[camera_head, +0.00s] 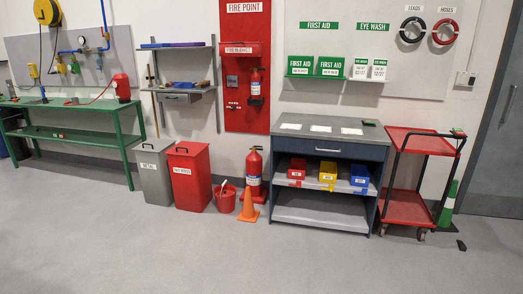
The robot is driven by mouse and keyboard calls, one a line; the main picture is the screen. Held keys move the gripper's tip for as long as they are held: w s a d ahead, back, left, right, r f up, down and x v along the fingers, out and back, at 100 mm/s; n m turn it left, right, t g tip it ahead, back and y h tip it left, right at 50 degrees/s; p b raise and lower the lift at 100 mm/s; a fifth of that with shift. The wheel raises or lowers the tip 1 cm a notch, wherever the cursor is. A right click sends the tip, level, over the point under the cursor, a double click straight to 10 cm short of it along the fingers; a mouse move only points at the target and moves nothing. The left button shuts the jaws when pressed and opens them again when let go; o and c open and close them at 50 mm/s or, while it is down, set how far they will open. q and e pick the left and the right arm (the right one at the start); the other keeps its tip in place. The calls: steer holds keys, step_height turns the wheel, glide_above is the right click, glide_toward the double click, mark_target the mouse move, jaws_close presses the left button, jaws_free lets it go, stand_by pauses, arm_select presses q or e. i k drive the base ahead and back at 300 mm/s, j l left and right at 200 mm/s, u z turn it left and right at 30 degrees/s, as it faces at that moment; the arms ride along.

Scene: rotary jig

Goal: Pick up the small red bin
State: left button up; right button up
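A small red bin (296,170) with a white label on its front sits on the shelf under the grey worktop of a dark blue bench (330,152). It is the leftmost of three small bins, beside a yellow bin (328,174) and a blue bin (359,176). It appears upright and unobstructed from the front. Neither of my grippers is in view.
Left of the bench stand an orange cone (248,207), a fire extinguisher (254,170), a red bucket (225,198), and tall red (190,182) and grey (154,178) lidded bins. A red trolley (405,208) stands right. The floor (180,255) in front is clear.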

mark_target(296, 168)
steer(key=i, duration=2.4)
